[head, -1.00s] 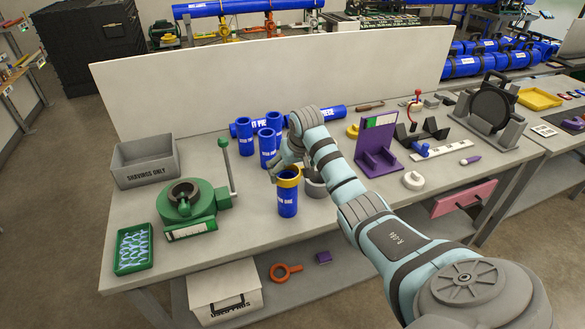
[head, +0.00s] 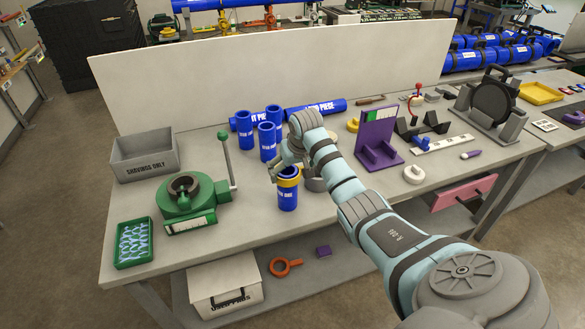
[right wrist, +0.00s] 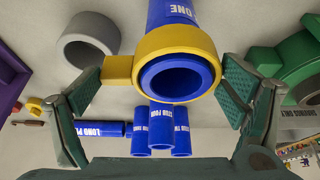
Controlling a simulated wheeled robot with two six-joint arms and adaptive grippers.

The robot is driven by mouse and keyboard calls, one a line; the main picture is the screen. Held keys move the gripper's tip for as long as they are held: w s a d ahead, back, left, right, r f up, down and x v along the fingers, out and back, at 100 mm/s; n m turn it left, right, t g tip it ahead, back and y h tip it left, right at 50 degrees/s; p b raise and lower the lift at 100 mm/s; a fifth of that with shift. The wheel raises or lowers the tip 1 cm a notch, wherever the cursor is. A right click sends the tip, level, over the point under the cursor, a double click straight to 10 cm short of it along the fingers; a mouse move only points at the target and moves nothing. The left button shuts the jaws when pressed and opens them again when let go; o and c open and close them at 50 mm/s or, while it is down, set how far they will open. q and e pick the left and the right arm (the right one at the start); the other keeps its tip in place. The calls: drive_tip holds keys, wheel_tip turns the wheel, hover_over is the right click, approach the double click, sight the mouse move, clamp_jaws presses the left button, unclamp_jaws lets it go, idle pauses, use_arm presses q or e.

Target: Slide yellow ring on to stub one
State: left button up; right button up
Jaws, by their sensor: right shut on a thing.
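Stub one (head: 287,202), a blue tube with white lettering, stands upright near the front middle of the table. The yellow ring (head: 287,183) is around its upper part, with a short blue rim showing above it. The right wrist view shows the ring (right wrist: 146,48) encircling the tube, its side tab toward the left finger pad. My right gripper (head: 283,170) is at the top of stub one, shut on the yellow ring, with one finger pad on either side of it. The far finger is partly hidden in the head view. My left gripper is out of view.
More blue stubs (head: 267,142) stand behind, near a long blue pipe (head: 322,106). A grey ring (right wrist: 88,42) is close beside stub one. A green machine with a lever (head: 184,203) and a grey shavings bin (head: 148,158) are left; a purple stand (head: 376,142) is right.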

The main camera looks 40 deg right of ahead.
drive_tip(key=shift+f, duration=0.75)
drive_tip(key=o, duration=0.7)
drive_tip(key=shift+r, duration=0.1)
drive_tip(key=v, duration=1.2)
